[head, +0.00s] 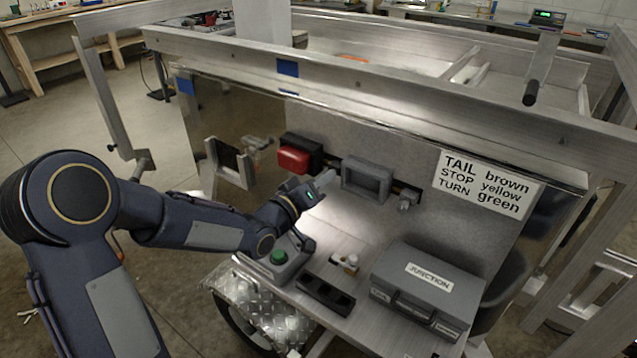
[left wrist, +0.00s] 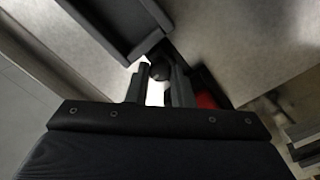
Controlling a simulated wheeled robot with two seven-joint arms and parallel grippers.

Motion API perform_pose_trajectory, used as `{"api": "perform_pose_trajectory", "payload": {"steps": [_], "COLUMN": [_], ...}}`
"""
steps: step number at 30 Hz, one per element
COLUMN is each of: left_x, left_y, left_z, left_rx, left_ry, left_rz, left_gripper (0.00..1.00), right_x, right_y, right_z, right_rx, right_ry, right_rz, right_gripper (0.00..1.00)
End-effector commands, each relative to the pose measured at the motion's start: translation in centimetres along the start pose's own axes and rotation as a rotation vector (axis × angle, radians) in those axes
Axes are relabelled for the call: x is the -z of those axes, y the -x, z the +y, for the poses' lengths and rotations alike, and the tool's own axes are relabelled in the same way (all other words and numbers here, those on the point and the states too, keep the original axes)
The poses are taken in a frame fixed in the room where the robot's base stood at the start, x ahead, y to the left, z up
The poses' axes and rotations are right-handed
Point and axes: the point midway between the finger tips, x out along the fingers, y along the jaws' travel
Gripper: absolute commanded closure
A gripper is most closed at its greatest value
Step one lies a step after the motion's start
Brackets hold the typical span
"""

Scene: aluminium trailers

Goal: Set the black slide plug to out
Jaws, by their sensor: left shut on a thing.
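My left gripper (head: 325,180) is at the upright grey panel, between the red lamp (head: 294,159) and a grey open-fronted housing (head: 367,180). In the left wrist view its two fingers (left wrist: 162,88) close around a dark rounded knob (left wrist: 159,71), which looks like the black slide plug. In the head view the gripper hides this plug, and I cannot tell how far out it stands. The housing also shows at the top of the left wrist view (left wrist: 118,22), and the red lamp is right of the fingers (left wrist: 207,99). My right gripper is in neither view.
A wiring label (head: 488,184) is on the panel at right. A trailer rail (head: 360,85) crosses above the panel.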

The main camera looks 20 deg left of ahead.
Motion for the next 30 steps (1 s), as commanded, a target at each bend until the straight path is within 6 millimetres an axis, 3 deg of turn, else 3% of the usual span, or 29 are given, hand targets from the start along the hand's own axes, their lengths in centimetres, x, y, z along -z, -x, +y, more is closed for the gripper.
{"api": "perform_pose_trajectory", "payload": {"steps": [3, 4, 9, 20, 30], "left_x": [-0.4, -0.4, -0.3, -0.2, -0.1], "left_y": [0.0, 0.0, 0.0, 0.8, 6.3], "left_z": [0.3, 0.3, 0.3, 0.1, 0.1], "left_rx": [-0.007, -0.007, -0.005, -0.002, -0.001], "left_ry": [0.001, 0.001, 0.001, 0.001, 0.001], "left_rz": [-0.010, -0.010, -0.009, -0.006, -0.006], "left_gripper": [1.00, 0.77, 0.57, 0.57, 0.57], "right_x": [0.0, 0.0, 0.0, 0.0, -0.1], "right_y": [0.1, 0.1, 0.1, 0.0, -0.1], "right_z": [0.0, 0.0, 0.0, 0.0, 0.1], "right_rx": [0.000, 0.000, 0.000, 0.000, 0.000], "right_ry": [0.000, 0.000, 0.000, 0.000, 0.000], "right_rz": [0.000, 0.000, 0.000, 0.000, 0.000], "right_gripper": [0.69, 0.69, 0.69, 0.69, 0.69]}}
